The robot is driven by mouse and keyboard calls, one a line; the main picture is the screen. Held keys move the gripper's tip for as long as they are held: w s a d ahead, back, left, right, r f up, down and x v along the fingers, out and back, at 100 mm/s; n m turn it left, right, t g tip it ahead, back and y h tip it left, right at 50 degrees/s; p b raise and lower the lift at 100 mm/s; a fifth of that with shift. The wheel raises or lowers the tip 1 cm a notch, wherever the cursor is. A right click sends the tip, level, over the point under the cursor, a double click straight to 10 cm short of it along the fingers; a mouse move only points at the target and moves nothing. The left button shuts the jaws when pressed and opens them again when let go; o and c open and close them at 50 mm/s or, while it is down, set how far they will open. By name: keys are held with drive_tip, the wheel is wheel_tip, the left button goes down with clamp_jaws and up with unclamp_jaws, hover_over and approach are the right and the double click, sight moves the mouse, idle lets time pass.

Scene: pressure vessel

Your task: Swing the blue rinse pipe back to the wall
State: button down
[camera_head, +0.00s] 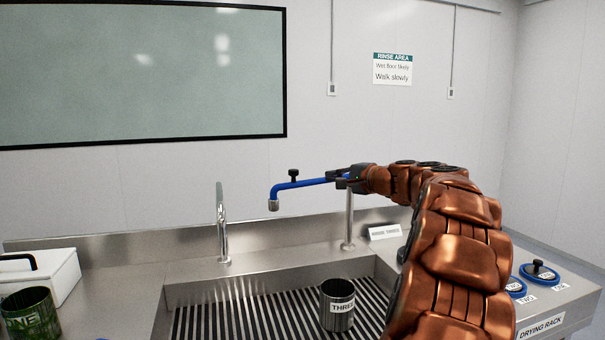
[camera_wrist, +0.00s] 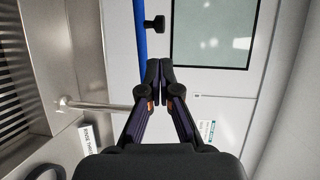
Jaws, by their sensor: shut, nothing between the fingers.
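The blue rinse pipe (camera_head: 304,184) runs level, high at the back of the sink, with a black knob (camera_head: 293,175) on top and a grey downturned outlet at its left end. A slim metal post (camera_head: 349,222) stands below its right end. My gripper (camera_head: 346,181) is by that right end and overlaps it in the head view. In the wrist view my gripper (camera_wrist: 161,66) has its fingertips together and empty. The pipe (camera_wrist: 140,35) passes close beside the left fingertip there. Whether they touch is unclear. My arm hides the right part of the sink.
The steel sink (camera_head: 170,292) holds a metal cup (camera_head: 338,306) on its slatted bottom. A tap (camera_head: 221,225) rises at its back left. A white box (camera_head: 50,272) and a green cup (camera_head: 30,316) stand left. Blue lids (camera_head: 540,273) lie right.

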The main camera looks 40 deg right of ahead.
sight(297, 172)
drive_tip(key=w+p, duration=0.1)
drive_tip(key=w, duration=0.3)
drive_tip(key=w+f+p, duration=0.1)
drive_tip(key=w, duration=0.4)
drive_tip(key=w+d, duration=0.1)
drive_tip(key=w, duration=0.3)
drive_tip(key=shift+w+d+f+p, duration=0.1)
drive_tip(key=shift+w+f+p, duration=0.15)
drive_tip(key=shift+p, duration=0.15)
